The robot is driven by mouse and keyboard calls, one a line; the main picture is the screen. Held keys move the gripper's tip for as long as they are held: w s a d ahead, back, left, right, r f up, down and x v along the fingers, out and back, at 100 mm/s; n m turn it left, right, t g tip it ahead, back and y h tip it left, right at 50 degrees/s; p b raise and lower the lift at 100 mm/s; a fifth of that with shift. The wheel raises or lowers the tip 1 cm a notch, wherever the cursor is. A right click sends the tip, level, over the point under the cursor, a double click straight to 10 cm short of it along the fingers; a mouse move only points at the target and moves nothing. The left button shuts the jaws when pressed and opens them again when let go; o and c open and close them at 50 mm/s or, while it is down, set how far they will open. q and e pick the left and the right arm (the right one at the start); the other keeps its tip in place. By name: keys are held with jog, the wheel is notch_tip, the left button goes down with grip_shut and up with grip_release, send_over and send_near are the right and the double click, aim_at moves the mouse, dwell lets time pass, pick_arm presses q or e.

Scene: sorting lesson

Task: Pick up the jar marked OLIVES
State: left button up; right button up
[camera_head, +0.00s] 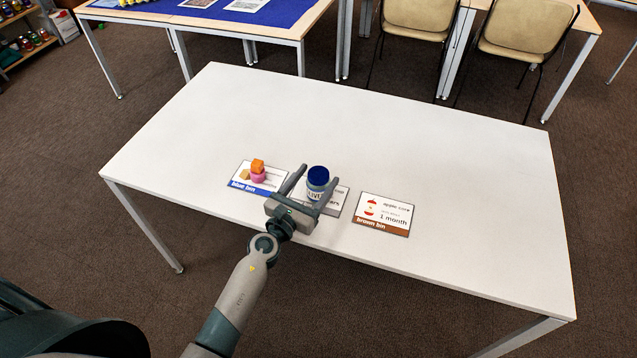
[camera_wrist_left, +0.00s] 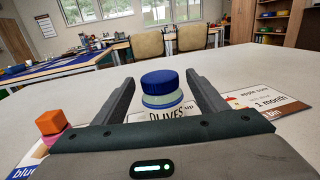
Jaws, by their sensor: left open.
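The jar marked OLIVES (camera_head: 318,179) has a dark blue lid and a pale label, and it stands upright on a card on the white table. In the left wrist view the jar (camera_wrist_left: 162,92) shows its lid and the word OLIVES; its lower part is hidden by my gripper body. My left gripper (camera_head: 316,182) is open, with one finger on each side of the jar. In the left wrist view (camera_wrist_left: 164,85) gaps show between the jar and both fingers. My right gripper is not in view.
Left of the jar, a blue bin card (camera_head: 244,184) bears an orange block (camera_head: 257,166), a pink piece (camera_head: 258,178) and a tan piece (camera_head: 244,175). A brown bin card (camera_head: 382,214) lies to the right. The rest of the white table (camera_head: 440,150) is clear.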

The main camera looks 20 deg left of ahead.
pick_arm(q)
jog(key=shift+x, duration=0.8)
jog(key=c, duration=1.2)
jog(key=shift+r, duration=0.1)
